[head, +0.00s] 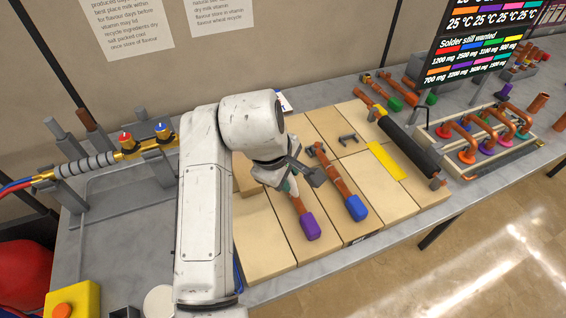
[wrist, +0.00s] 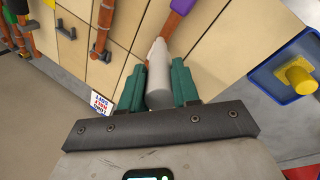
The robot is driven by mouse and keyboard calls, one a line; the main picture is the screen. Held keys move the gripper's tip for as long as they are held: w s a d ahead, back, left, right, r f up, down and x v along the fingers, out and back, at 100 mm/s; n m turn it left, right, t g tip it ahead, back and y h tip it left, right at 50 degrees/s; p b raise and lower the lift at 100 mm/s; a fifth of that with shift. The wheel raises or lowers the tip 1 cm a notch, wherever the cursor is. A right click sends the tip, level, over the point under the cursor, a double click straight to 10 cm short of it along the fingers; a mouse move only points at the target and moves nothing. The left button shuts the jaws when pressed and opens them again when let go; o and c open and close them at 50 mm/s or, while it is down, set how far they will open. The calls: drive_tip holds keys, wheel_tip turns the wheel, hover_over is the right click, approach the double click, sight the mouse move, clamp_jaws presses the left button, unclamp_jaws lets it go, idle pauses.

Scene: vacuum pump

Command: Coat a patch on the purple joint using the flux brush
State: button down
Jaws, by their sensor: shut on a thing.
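My gripper (head: 291,184) is low over the tan boards in the head view, partly hidden by my arm. In the wrist view its two green fingers (wrist: 158,75) are shut on a pale grey tapered handle (wrist: 158,88), which looks like the flux brush. The handle's far end points toward a copper pipe; I cannot make out its bristles or whether it touches the pipe. The purple joint (head: 310,226) is a purple block on the lower end of a copper pipe (head: 298,205). A purple part of it shows at the top edge of the wrist view (wrist: 183,5).
A blue-ended copper pipe (head: 340,185) lies just right. A dark roller-like bar (head: 408,146) and yellow strip (head: 386,161) lie further right. A tray of colored joints (head: 490,140) stands at the far right. Metal stands with a brass valve (head: 145,143) are at the left.

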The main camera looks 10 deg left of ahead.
drive_tip(key=shift+r, duration=0.1)
drive_tip(key=shift+r+p, duration=0.3)
drive_tip(key=shift+r, duration=2.65)
drive_tip(key=shift+r, duration=1.5)
